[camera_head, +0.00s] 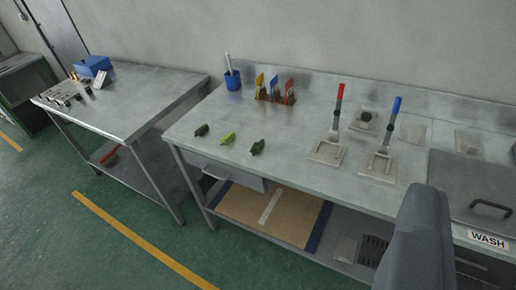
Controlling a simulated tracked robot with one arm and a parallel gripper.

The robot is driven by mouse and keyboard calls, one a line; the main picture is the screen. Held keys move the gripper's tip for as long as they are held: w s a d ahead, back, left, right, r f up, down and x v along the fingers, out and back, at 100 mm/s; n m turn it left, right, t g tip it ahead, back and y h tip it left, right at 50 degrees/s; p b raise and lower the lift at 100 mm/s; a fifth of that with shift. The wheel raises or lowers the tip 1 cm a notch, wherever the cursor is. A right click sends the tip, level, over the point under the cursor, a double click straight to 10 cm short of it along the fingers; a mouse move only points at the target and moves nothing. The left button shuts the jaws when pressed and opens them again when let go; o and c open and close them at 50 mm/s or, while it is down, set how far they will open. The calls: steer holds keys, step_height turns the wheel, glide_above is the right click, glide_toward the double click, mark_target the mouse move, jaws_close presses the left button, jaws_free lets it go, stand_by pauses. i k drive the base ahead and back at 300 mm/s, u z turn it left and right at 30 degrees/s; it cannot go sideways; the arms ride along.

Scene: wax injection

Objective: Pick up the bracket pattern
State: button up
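Three small green wax patterns lie in a row near the front left of the metal workbench (300,165): a dark green one (202,130) at the left, a brighter green one (227,138) in the middle and a dark green one (257,147) at the right. They are apart from each other. They are too small to tell which is the bracket pattern. A blunt dark grey part at the lower right seems to be mine. No gripper fingers show, and the patterns lie untouched.
Two clamp-like tools with a red handle (339,99) and a blue handle (393,116) stand right of the patterns. Behind are a blue cup (233,80) and a small rack of coloured tools (275,94). A lidded WASH unit (470,190) is at right. A second table (150,95) stands left.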

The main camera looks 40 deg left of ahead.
mark_target(227, 139)
steer(key=z, duration=3)
steer(key=k, duration=1.4)
steer(key=u, duration=2.1)
